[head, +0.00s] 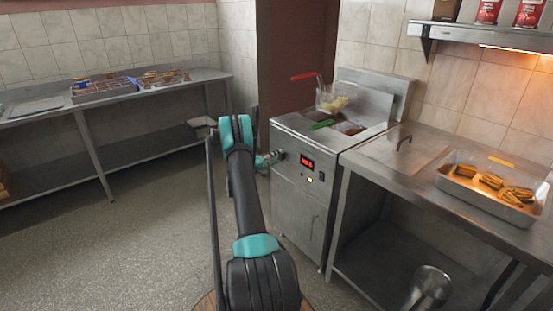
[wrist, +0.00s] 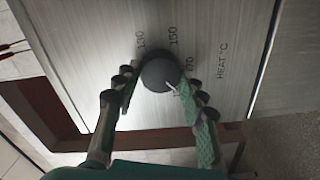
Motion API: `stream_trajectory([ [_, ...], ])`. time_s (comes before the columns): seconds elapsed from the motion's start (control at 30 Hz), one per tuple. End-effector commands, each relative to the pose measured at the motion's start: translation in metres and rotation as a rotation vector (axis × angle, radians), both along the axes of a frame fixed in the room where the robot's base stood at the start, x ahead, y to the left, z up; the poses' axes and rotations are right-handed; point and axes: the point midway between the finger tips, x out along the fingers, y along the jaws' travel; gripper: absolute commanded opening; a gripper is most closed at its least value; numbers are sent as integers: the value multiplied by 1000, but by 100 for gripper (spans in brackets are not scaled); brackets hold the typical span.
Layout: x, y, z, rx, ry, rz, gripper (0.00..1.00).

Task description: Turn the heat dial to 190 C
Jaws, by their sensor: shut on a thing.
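The heat dial (wrist: 160,75) is a round dark knob on the fryer's brushed-metal front. Around it in the wrist view I read 130, 150 and a partly covered 170, with "HEAT °C" beside them. Its white pointer mark points to the lower right, past 170, toward a label mostly hidden by my right-hand finger. My gripper (wrist: 160,98) is shut on the dial, with one finger on each side. In the head view my gripper (head: 268,159) is small at the fryer front (head: 295,205), and the dial is hard to make out.
A lit red display (head: 307,163) is right of the dial. A basket with a red handle (head: 305,76) hangs above the fryer. A steel counter with a food tray (head: 480,205) stands at right, and a steel table (head: 40,115) at left. The floor between is clear.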

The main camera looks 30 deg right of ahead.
Motion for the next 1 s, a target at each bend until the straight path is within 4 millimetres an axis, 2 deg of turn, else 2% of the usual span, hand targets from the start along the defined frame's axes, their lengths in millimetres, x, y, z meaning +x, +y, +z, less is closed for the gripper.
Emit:
stream_trajectory([
  [0.4,-1,1,-1,17,-185,-1,12],
  [0.97,0,1,0,18,-211,1,12],
  [1.0,0,1,0,18,-211,1,46],
])
